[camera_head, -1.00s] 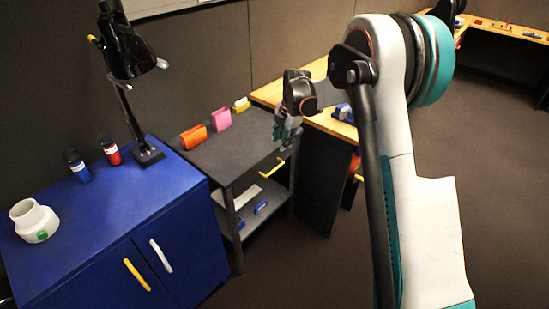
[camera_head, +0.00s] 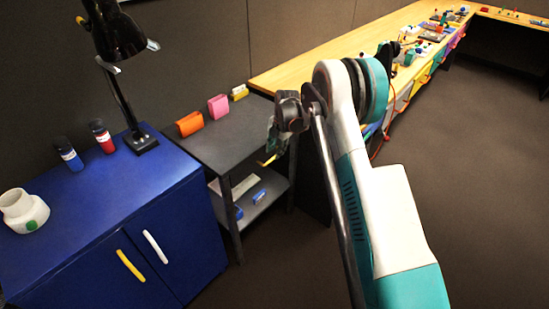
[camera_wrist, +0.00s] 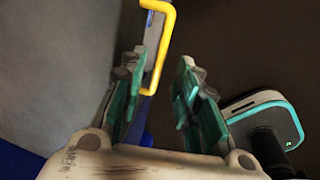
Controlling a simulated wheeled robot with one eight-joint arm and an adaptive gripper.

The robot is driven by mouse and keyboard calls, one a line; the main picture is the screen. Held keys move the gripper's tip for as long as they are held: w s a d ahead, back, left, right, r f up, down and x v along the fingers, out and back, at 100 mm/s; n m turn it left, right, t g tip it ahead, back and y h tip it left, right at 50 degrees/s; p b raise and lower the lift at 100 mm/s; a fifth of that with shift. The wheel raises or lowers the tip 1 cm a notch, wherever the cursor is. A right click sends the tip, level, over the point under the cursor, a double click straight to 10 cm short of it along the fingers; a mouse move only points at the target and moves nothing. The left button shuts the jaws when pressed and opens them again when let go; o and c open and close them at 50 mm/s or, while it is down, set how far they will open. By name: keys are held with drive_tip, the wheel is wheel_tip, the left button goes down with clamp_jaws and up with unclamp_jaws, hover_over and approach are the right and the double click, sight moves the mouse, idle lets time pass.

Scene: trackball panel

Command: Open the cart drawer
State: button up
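The cart (camera_head: 228,148) is dark grey and stands between the blue cabinet and the wooden bench. Its yellow drawer handle (camera_head: 268,160) shows partly at the cart's front edge, with my arm covering some of it. In the wrist view the yellow handle (camera_wrist: 163,45) is a bent bar at the top centre, ahead of the fingertips. My gripper (camera_wrist: 158,72) is open, and the handle's lower end reaches into the gap between the two fingers. I cannot tell if either finger touches it. The head view shows my gripper (camera_head: 272,140) beside the cart's right front.
Orange (camera_head: 189,124), pink (camera_head: 218,106) and yellow (camera_head: 239,92) items stand along the back of the cart top. Blue items (camera_head: 258,196) lie on its lower shelf. The blue cabinet (camera_head: 160,225) stands left, with a black lamp (camera_head: 118,50) above. Floor to the right is clear.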

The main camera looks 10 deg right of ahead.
drive_tip(key=shift+w+a+f+b, duration=0.15)
drive_tip(key=shift+f+b, duration=0.1)
drive_tip(key=shift+f, duration=0.7)
drive_tip(key=shift+w+a+f+b, duration=0.1)
drive_tip(key=shift+w+f+b, duration=0.1)
drive_tip(key=shift+f, duration=0.75)
drive_tip(key=shift+c, duration=0.6)
clamp_jaws()
